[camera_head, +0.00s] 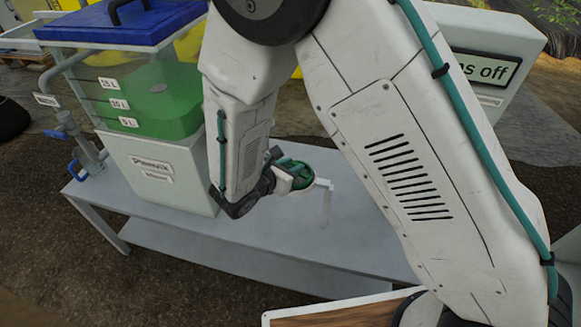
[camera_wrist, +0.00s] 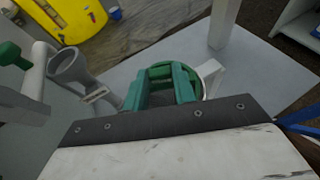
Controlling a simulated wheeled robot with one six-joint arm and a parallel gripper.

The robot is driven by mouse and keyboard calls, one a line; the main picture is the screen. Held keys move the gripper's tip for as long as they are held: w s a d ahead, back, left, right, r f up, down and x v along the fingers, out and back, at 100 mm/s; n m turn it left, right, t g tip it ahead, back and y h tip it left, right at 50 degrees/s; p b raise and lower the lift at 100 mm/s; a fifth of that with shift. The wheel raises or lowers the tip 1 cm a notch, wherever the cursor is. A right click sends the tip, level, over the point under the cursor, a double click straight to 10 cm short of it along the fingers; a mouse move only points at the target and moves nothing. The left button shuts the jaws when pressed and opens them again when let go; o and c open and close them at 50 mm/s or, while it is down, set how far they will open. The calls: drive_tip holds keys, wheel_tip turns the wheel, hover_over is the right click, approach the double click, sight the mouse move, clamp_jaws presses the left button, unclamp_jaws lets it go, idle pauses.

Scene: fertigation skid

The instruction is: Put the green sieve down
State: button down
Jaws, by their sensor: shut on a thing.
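The green sieve (camera_head: 300,180) is round and sits at the end of my gripper (camera_head: 288,173), above the grey bench. In the wrist view the sieve (camera_wrist: 168,68) shows just beyond and between the two teal fingers of my gripper (camera_wrist: 161,84), which are shut on it. A pale round holder (camera_head: 322,184) on a thin post is right at the sieve; in the wrist view this holder (camera_wrist: 210,74) shows at the sieve's right edge. I cannot tell whether the sieve rests on it. The fingers hide part of the sieve.
A tank (camera_head: 150,100) with green liquid and a blue lid (camera_head: 120,22) stands on a white box (camera_head: 160,170) at left. The wrist view shows a grey cup-shaped fitting (camera_wrist: 70,66) and a yellow container (camera_wrist: 70,18). The bench top (camera_head: 270,232) is clear in front.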

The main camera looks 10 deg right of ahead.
drive_tip(key=shift+f, duration=0.3)
drive_tip(key=c, duration=1.1)
unclamp_jaws()
drive_tip(key=shift+f, duration=0.15)
drive_tip(key=shift+c, duration=0.2)
drive_tip(key=shift+r, duration=0.2)
drive_tip(key=v, duration=1.2)
drive_tip(key=shift+d, duration=0.1)
